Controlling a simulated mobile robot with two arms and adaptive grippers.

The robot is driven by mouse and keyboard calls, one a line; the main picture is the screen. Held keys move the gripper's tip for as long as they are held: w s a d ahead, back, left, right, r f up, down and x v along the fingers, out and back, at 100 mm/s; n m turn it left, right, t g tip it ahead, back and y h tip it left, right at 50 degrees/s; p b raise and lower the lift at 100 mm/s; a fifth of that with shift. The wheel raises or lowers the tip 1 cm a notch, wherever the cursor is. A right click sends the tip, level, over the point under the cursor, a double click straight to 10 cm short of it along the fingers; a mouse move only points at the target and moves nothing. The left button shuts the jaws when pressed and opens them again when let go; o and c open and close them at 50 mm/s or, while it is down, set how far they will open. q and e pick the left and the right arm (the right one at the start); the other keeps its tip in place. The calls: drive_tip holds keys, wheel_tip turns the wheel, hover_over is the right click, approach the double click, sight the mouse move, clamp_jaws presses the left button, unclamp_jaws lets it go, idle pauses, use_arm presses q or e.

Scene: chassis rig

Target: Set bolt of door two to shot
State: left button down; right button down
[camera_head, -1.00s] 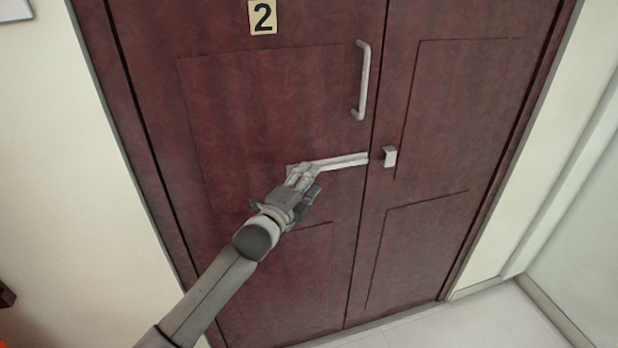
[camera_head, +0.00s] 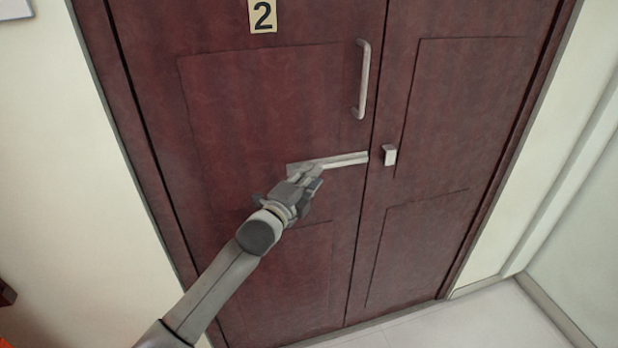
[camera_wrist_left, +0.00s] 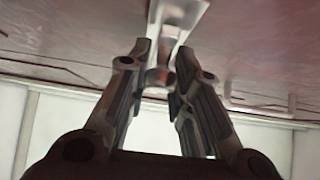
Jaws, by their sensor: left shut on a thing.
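Door two is a dark red door with a number 2 plate (camera_head: 262,16). Its pale metal bolt (camera_head: 345,160) lies across the left leaf, its right end near the seam between the leaves. A small pale keeper (camera_head: 390,154) sits on the right leaf, with a visible gap between it and the bolt. My left gripper (camera_head: 315,176) is at the left part of the bolt. In the left wrist view, the gripper (camera_wrist_left: 160,60) has its fingers on either side of the bolt's knob (camera_wrist_left: 159,77), shut on it. The fingers partly hide the knob. My right gripper is not in view.
A vertical pull handle (camera_head: 362,80) stands out from the left leaf above the bolt. Pale walls flank the door frame, and a light floor (camera_head: 480,325) shows at the lower right. The door face around the bolt is otherwise clear.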

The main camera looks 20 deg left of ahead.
sight(349, 163)
use_arm(q)
drive_tip(key=w+d, duration=0.1)
drive_tip(key=d, duration=0.1)
drive_tip(key=w+d+b, duration=0.1)
drive_tip(key=w+d, duration=0.1)
drive_tip(key=d, duration=0.1)
drive_tip(key=w+d+b, duration=0.1)
drive_tip(key=d, duration=0.1)
drive_tip(key=shift+w+d+f, duration=0.1)
drive_tip(key=shift+w+d, duration=0.05)
drive_tip(key=shift+w, duration=0.25)
drive_tip(key=c, duration=1.6)
unclamp_jaws()
drive_tip(key=o, duration=0.3)
drive_tip(key=shift+w+d, duration=0.15)
drive_tip(key=shift+o, duration=0.2)
